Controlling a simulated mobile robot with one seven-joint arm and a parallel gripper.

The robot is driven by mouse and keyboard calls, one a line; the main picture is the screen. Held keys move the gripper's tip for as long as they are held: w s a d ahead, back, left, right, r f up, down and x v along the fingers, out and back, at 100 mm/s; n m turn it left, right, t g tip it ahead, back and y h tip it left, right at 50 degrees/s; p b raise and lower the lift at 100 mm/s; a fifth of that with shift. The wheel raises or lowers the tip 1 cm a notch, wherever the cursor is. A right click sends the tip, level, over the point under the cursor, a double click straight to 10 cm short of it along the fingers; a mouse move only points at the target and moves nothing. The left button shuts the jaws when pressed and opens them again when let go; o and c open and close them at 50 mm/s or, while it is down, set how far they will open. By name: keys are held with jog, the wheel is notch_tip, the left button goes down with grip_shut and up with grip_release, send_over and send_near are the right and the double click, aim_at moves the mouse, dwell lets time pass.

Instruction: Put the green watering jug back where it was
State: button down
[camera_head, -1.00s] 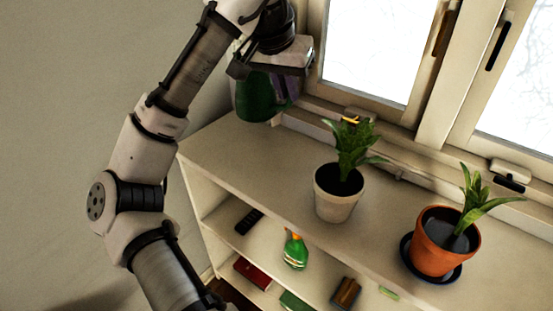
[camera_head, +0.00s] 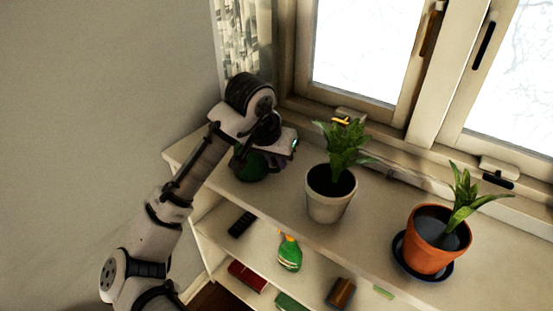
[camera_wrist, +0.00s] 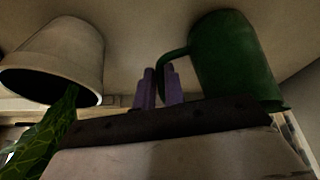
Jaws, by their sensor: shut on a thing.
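The green watering jug (camera_head: 252,172) is at the left end of the shelf unit's top (camera_head: 290,215), partly hidden by my wrist and gripper. I cannot tell whether its base touches the surface. In the wrist view the jug (camera_wrist: 232,60) appears inverted at the upper right, with its handle between the purple fingers of my gripper (camera_wrist: 160,80). My gripper is shut on the handle. In the head view the fingers are mostly hidden behind my wrist.
A pale pot with a leafy plant (camera_head: 331,198) stands right of the jug, with a gap between. A terracotta pot (camera_head: 431,252) on a dark saucer stands further right. The window frame (camera_head: 410,150) runs behind. Lower shelves hold a remote (camera_head: 241,223) and a green spray bottle (camera_head: 289,255).

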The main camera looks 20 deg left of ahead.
jog(key=shift+f, duration=0.15)
jog(key=c, duration=1.9)
grip_release()
jog(key=shift+f, duration=0.15)
jog(key=shift+c, duration=0.2)
jog(key=o, duration=0.5)
jog(key=shift+c, duration=0.2)
jog(key=v, duration=1.2)
jog(key=shift+r, duration=0.25)
